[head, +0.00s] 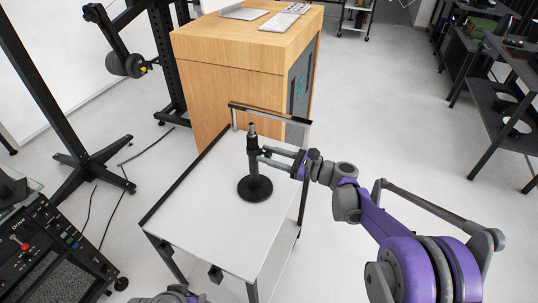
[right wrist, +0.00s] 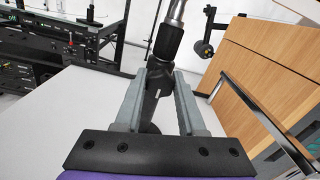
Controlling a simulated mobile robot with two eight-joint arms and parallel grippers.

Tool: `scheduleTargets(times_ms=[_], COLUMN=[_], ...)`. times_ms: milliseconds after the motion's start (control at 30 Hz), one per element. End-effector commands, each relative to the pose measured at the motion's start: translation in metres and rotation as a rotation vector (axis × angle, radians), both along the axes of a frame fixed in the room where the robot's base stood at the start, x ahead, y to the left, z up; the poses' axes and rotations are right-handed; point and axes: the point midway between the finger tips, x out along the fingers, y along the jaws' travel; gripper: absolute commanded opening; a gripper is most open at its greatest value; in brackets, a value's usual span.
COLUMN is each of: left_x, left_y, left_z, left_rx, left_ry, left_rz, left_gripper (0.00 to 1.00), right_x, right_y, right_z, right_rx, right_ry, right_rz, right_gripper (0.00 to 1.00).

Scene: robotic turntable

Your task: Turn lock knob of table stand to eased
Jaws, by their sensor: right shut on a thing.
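The table stand (head: 254,189) has a round black base and an upright post. It stands on the white top of a cart (head: 195,213). My right gripper (head: 264,154) reaches in from the right at the post's upper part. In the right wrist view its two grey fingers are shut on the black lock knob (right wrist: 152,104), just below the post's dark collar (right wrist: 167,42). The fingers partly hide the knob, and I cannot read its lock setting.
A wooden cabinet (head: 228,56) stands close behind the cart. The cart's raised metal rail (head: 270,113) runs along its far end. A black control panel (head: 45,245) is at the lower left. The cart top around the stand is clear.

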Motion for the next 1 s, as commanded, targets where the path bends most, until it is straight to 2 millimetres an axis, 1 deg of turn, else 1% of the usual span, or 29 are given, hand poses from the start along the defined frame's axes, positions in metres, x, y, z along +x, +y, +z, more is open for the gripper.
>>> scheduleTargets(times_ms=[267, 467, 667, 1000], left_x=[0.0000, -0.0002, -0.0003, -0.0004], left_y=[0.0000, 0.0000, 0.0000, 0.0000], left_z=[-0.0002, -0.0013, -0.0028, -0.0041], left_rx=[0.000, 0.000, 0.000, 0.000], left_ry=[0.000, 0.000, 0.001, 0.001], left_rz=[0.000, 0.000, 0.000, 0.000], left_gripper=[0.50, 0.50, 0.50, 0.50], right_x=[-0.0001, 0.0000, 0.0001, 0.0003], right_y=[-0.0001, 0.0000, -0.0001, -0.0002], right_z=[-0.0001, -0.0002, -0.0001, 0.0003], right_rx=[-0.008, -0.043, -0.107, -0.246], right_ry=[-0.017, -0.090, -0.228, -0.520], right_rz=[0.000, 0.001, 0.001, 0.000], right_gripper=[0.00, 0.00, 0.00, 0.00])
